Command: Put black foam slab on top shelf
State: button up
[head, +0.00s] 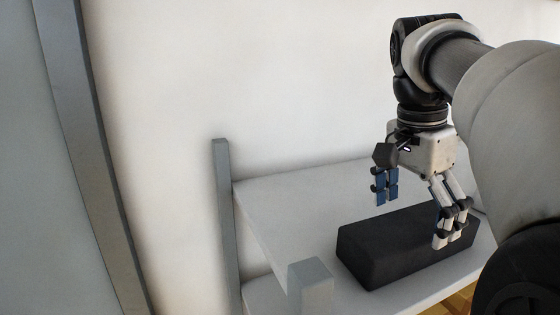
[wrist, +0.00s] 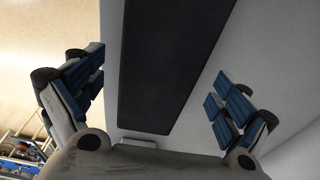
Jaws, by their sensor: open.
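The black foam slab (head: 385,250) lies flat on the white top shelf (head: 290,207), along its right front part. My gripper (head: 415,212) is open and points down above the slab, with one finger in front of part of it in the head view. In the wrist view the slab (wrist: 170,60) runs between the blue-padded fingers of my gripper (wrist: 165,95), with a gap on each side. No finger is seen closed on the slab. The slab's right end is partly hidden by the arm in the head view.
Grey shelf posts stand at the back left (head: 222,225) and front left (head: 311,285) corners. A lower shelf (head: 262,295) shows under the top one. A white wall (head: 250,80) is behind. The left part of the top shelf is bare.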

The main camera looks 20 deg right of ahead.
aim_at(405, 226)
notch_tip(405, 226, up, 9)
jog(key=a+p, duration=0.1)
jog(key=shift+a+f+p, duration=0.15)
jog(key=shift+f+p, duration=0.05)
jog(key=shift+p, duration=0.2)
